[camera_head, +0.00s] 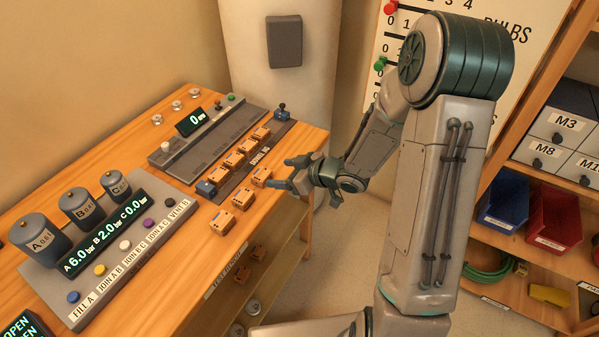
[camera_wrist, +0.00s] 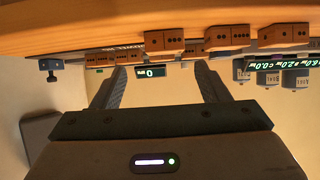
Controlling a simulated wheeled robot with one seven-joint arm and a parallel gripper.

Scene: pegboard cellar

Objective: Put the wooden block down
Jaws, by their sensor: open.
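My gripper (camera_head: 300,174) is open and empty just right of the table's front edge, its fingers pointing left. Several small wooden blocks with dark dots are in view. The nearest wooden block (camera_head: 262,176) sits on the tabletop just left of my fingertips, apart from them. Two more loose blocks, one (camera_head: 243,197) and another (camera_head: 222,221), sit along the edge. In the wrist view, which looks upside down, my fingers (camera_wrist: 160,78) are spread with nothing between them, and a block (camera_wrist: 164,42) shows ahead on the table. I cannot tell which block the task names.
A dark rail (camera_head: 210,188) holds a row of blocks behind the loose ones. A grey console with a display (camera_head: 191,122) stands behind it. A panel with cylinders and buttons (camera_head: 125,243) is at left. Floor right of the table is clear.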

